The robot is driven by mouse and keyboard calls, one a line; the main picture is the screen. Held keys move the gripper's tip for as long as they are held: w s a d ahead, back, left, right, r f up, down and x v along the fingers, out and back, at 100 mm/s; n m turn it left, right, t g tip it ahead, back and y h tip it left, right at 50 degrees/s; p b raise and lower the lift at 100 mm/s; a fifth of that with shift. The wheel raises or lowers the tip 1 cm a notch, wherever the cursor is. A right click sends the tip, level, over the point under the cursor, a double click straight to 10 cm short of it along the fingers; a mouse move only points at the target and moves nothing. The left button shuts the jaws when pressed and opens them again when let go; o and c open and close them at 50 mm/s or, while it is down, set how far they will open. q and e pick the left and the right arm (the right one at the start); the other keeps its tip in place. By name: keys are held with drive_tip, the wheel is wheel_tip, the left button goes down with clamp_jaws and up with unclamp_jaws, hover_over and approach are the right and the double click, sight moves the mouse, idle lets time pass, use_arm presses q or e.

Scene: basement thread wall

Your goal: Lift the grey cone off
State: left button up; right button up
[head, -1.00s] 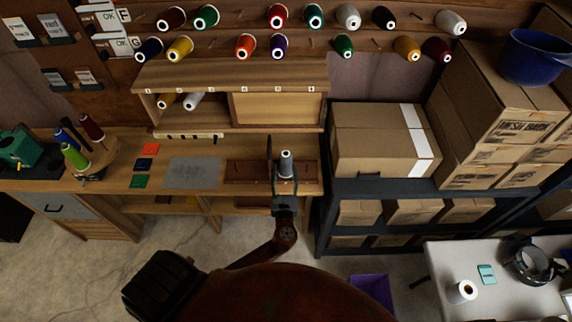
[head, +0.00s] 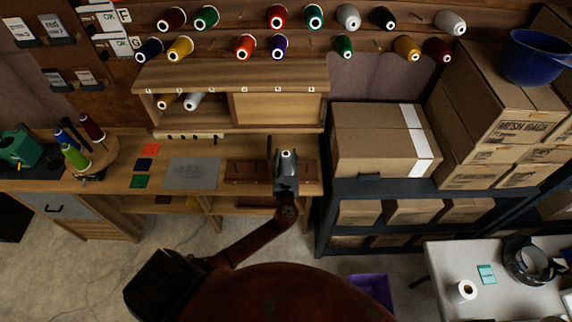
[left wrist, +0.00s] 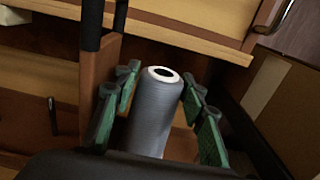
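The grey cone (left wrist: 152,110) stands upright at the right end of the workbench, its white-rimmed top facing up. In the head view the cone (head: 287,156) shows just above my left gripper (head: 286,178), which partly hides it. In the left wrist view the green-padded fingers of the left gripper (left wrist: 159,105) stand on both sides of the cone. Narrow gaps show between pads and cone, so the gripper looks open around it. The cone's base is hidden by the gripper. My right gripper is not in view.
A dark upright post (left wrist: 92,25) stands close to the left finger. A shelf unit (head: 230,73) rises behind the cone. A large cardboard box (head: 375,145) stands to the right. A grey mat (head: 192,173) lies on the bench to the left.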

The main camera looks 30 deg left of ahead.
use_arm(q)
clamp_jaws()
drive_tip(key=shift+r, duration=0.1)
idle(0.4)
wheel_tip(320, 180, up, 10)
drive_tip(key=p, duration=0.2)
